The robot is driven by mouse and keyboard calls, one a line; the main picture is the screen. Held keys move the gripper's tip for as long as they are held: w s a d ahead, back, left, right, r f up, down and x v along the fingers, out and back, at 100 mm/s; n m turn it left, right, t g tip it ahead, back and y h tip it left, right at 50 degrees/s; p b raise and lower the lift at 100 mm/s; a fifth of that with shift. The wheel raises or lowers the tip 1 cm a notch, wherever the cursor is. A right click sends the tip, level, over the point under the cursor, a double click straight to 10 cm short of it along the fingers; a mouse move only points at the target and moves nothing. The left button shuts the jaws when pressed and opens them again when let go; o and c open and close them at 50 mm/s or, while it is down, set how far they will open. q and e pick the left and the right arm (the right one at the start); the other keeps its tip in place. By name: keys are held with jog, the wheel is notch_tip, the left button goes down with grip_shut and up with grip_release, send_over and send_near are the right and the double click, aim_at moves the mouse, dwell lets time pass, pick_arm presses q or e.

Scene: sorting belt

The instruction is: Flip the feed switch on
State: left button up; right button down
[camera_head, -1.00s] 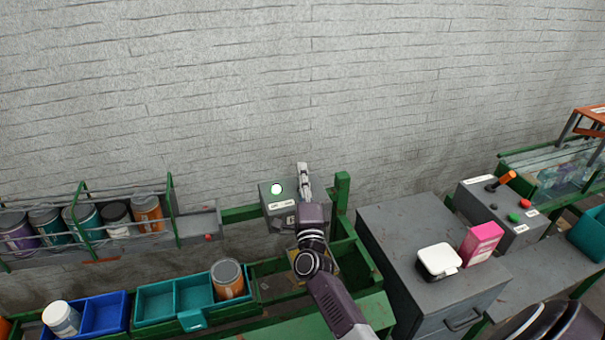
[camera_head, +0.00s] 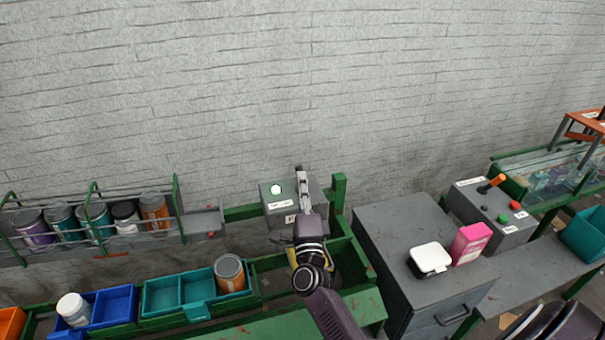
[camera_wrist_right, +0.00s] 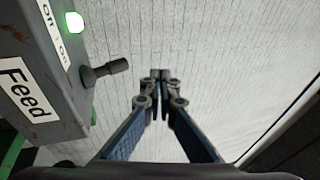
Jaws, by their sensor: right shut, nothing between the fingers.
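The feed switch box (camera_head: 271,208) is a grey box with a lit green lamp (camera_head: 276,189) on the green frame by the wall. The right wrist view shows its "Feed" label (camera_wrist_right: 27,92), the lit green lamp (camera_wrist_right: 75,22) and a dark switch lever (camera_wrist_right: 108,71) sticking out to the right. My right gripper (camera_head: 299,172) is over the right part of the box in the head view and hides some of it. In the wrist view its fingertips (camera_wrist_right: 160,75) are together and empty, to the right of the lever with a visible gap. My left gripper is not in view.
A grey cabinet (camera_head: 385,240) with a white box (camera_head: 429,258) and a pink box (camera_head: 470,243) stands right of my arm. Another control box (camera_head: 480,214) is farther right. Cans in a rack (camera_head: 95,220) and blue and teal bins (camera_head: 180,296) are left.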

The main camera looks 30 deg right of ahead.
pick_arm(q)
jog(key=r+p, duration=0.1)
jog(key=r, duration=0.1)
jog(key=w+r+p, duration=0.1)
jog(key=p, duration=0.1)
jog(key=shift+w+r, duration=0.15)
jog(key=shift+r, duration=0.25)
pick_arm(e)
jog(key=s+a+r, duration=0.2)
jog(key=s, duration=0.3)
jog(key=shift+s+a+r, duration=0.15)
jog(key=shift+a+r, duration=0.05)
jog(key=shift+r, duration=0.2)
